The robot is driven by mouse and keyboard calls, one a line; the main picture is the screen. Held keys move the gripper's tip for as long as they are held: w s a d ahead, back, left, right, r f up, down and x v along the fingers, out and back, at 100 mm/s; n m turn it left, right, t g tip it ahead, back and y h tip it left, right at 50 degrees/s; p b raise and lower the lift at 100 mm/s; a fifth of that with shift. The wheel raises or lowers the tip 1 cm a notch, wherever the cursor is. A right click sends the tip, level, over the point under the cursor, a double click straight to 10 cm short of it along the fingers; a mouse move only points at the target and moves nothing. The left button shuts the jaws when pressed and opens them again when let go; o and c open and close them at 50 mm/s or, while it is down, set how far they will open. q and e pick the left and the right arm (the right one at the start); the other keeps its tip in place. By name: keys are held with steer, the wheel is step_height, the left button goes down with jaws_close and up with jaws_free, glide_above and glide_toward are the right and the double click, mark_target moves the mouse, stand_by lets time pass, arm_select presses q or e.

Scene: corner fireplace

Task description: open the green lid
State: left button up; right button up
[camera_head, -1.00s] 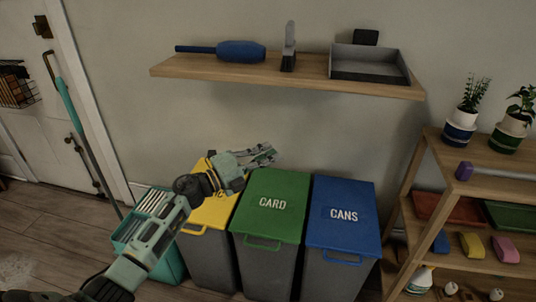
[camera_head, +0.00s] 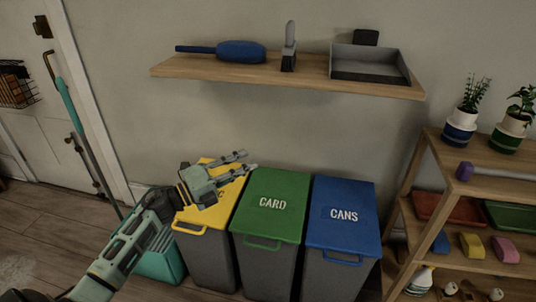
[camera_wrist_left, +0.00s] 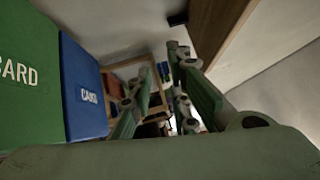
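The green lid (camera_head: 273,204), marked CARD, lies shut on the middle bin, with a green loop handle (camera_head: 262,244) at its front edge. It also shows at the left of the left wrist view (camera_wrist_left: 24,75). My left gripper (camera_head: 246,161) is over the yellow lid (camera_head: 218,207), close to the green lid's back left corner, pointing right. Its fingers are apart with nothing between them. In the left wrist view the two fingers (camera_wrist_left: 163,100) also stand apart. My right gripper is not in view.
The blue lid (camera_head: 343,213), marked CANS, is shut at the right. A wooden shelf (camera_head: 300,81) with a brush and dustpan hangs above the bins. A teal bucket (camera_head: 163,265) stands left of them, and a wooden rack (camera_head: 425,180) stands at the right.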

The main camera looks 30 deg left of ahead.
arm_select(q)
steer(key=v, duration=0.4)
